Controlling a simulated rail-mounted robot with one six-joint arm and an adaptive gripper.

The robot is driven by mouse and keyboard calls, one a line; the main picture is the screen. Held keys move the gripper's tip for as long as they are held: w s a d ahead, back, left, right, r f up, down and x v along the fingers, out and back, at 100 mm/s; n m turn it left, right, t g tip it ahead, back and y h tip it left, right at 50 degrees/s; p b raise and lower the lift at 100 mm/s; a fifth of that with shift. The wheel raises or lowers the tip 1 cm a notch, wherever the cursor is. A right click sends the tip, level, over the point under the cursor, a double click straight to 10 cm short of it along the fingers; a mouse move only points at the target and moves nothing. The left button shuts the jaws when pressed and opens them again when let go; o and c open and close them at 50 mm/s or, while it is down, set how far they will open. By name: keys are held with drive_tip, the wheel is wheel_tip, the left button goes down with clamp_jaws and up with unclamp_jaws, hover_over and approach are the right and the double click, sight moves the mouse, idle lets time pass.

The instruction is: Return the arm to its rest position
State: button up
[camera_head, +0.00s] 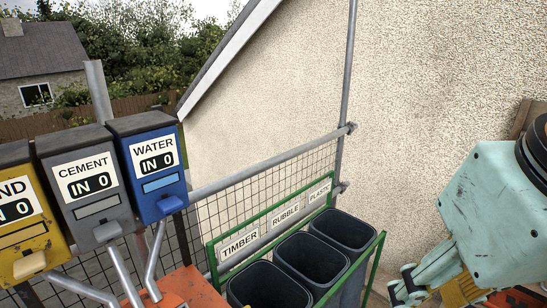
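A large pale teal part of my arm (495,215) with a black joint fills the right edge of the view. Below it, at the bottom right, what looks like my gripper (408,286) shows as teal links with dark tips. It is partly cut off by the bottom edge, and its opening cannot be made out. I see no object clearly held in it. It is to the right of the green bin frame. No rest mark or cradle can be made out.
Yellow, grey cement (105,213) and blue water (157,207) dispensers stand at left, with pipes below. A green frame (377,262) holds black bins labelled timber, rubble and plastic. Behind are a mesh guardrail (262,165), a scaffold pole (347,75) and a rendered wall (420,90).

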wheel_tip(320, 180, down, 13)
drive_tip(key=b, duration=1.3)
drive_tip(key=shift+a, duration=0.15)
idle(1.4)
